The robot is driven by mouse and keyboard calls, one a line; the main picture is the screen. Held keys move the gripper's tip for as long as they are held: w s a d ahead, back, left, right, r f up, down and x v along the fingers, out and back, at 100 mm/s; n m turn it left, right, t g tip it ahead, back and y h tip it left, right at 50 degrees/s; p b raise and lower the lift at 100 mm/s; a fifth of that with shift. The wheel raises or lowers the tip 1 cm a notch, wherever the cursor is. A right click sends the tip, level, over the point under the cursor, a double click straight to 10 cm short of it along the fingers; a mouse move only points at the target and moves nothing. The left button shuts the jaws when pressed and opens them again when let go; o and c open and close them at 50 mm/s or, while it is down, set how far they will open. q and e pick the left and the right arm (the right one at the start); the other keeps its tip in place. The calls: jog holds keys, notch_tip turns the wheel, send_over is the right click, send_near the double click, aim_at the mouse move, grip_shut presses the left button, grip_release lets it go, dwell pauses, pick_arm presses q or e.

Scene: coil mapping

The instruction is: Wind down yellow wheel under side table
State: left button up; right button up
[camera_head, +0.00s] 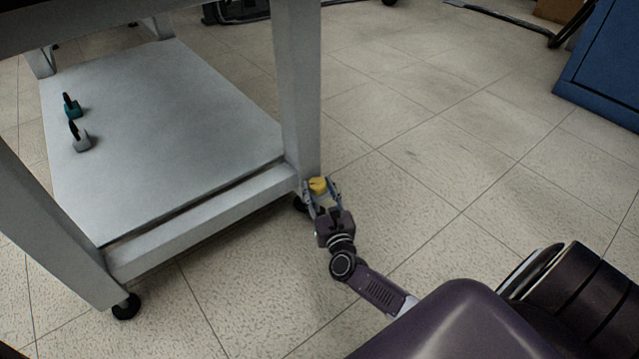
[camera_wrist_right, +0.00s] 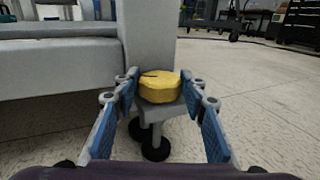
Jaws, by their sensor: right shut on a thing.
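The yellow wheel (camera_head: 317,185) is at the foot of the side table's (camera_head: 298,90) near right leg, low above the floor. In the right wrist view the yellow wheel (camera_wrist_right: 160,88) sits on a grey bracket, with dark round feet or casters (camera_wrist_right: 155,148) below. My right gripper (camera_head: 321,189) reaches it from the front. Its blue-padded fingers stand on either side of the wheel in the right wrist view (camera_wrist_right: 159,80) and are shut on it. The contact itself is partly hidden. My left gripper is not in view.
The table's lower shelf (camera_head: 190,130) holds a teal object (camera_head: 72,108) and a grey object (camera_head: 80,138), each with a black top. Another caster (camera_head: 126,306) is under the near left leg. A blue cabinet (camera_head: 605,65) stands far right. The tiled floor between is clear.

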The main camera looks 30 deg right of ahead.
jog(key=shift+d+r, duration=0.1)
jog(key=o, duration=1.2)
jog(key=shift+c, duration=0.2)
